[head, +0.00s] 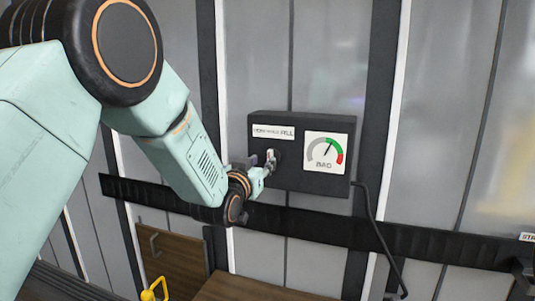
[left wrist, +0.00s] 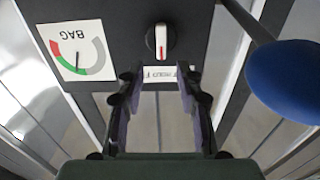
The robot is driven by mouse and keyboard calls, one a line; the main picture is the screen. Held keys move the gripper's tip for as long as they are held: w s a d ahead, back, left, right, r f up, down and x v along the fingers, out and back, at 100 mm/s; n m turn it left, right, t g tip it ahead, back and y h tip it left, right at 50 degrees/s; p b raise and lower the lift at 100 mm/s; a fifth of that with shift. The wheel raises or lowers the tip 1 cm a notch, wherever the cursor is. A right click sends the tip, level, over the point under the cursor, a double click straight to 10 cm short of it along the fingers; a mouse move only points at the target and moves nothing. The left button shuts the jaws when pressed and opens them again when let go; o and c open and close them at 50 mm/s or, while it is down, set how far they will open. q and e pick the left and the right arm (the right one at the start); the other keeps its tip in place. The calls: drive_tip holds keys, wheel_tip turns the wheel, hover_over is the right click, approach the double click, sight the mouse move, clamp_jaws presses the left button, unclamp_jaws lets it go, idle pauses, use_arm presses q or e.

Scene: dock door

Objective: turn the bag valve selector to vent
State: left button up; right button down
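The selector knob (head: 270,156) is on the front left of a black box (head: 260,178) on the wall. In the left wrist view the knob (left wrist: 161,42) is dark and round, with a white and red bar lying along the picture's vertical. A white label (head: 273,132) is above it in the head view; its words are only partly readable. A gauge marked BAG (head: 325,152) is on the right, its needle near the green band. My left gripper (left wrist: 155,80) is open and empty, with its fingertips just short of the knob. My right gripper is not in view.
A blue rounded thing (left wrist: 287,80) is beside the gripper in the left wrist view. Brown wooden panels (head: 172,258) and a yellow handle (head: 152,292) are low down.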

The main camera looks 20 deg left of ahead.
sight(269, 155)
use_arm(q)
drive_tip(key=w, duration=0.4)
drive_tip(key=shift+f+p, duration=0.1)
drive_tip(key=shift+p, duration=0.3)
drive_tip(key=shift+w+a, duration=0.2)
drive_tip(key=shift+w, duration=0.35)
drive_tip(key=shift+w+d, duration=0.3)
drive_tip(key=shift+w, duration=0.15)
drive_tip(key=shift+s+a, duration=0.1)
drive_tip(key=shift+a, duration=0.15)
drive_tip(key=c, duration=0.4)
drive_tip(key=shift+d, duration=0.2)
clamp_jaws()
drive_tip(key=shift+a, duration=0.1)
